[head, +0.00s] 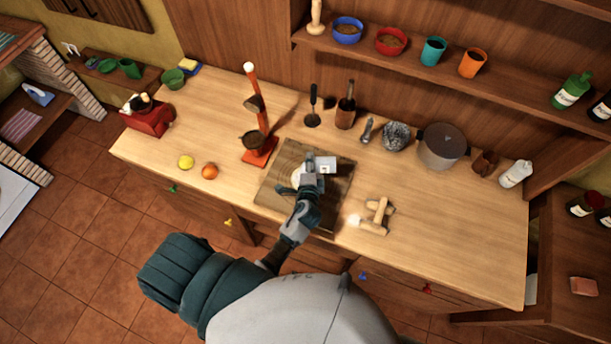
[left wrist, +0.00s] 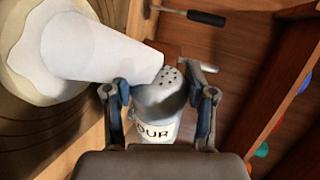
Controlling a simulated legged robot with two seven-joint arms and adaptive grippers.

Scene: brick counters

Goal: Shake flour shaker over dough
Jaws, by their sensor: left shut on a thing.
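My left gripper (head: 308,178) is over the wooden board (head: 336,204) and is shut on the white flour shaker (head: 325,165). In the left wrist view, the gripper (left wrist: 160,95) has one finger on each side of the shaker (left wrist: 158,128), whose label and holed top show. The shaker is tipped over, its top toward the dough. A white cone (left wrist: 90,50), which looks like flour, spreads from the holed top to the dough. The pale round dough (left wrist: 14,86) lies on the board, partly hidden by the cone and, in the head view, by my gripper. My right gripper is not in view.
A red stand (head: 262,150), a lemon (head: 186,162) and an orange (head: 210,171) are left of the board. Wooden tools (head: 378,212) lie to its right. A pot (head: 442,146) and a white bag (head: 516,174) stand farther right. The right front counter is clear.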

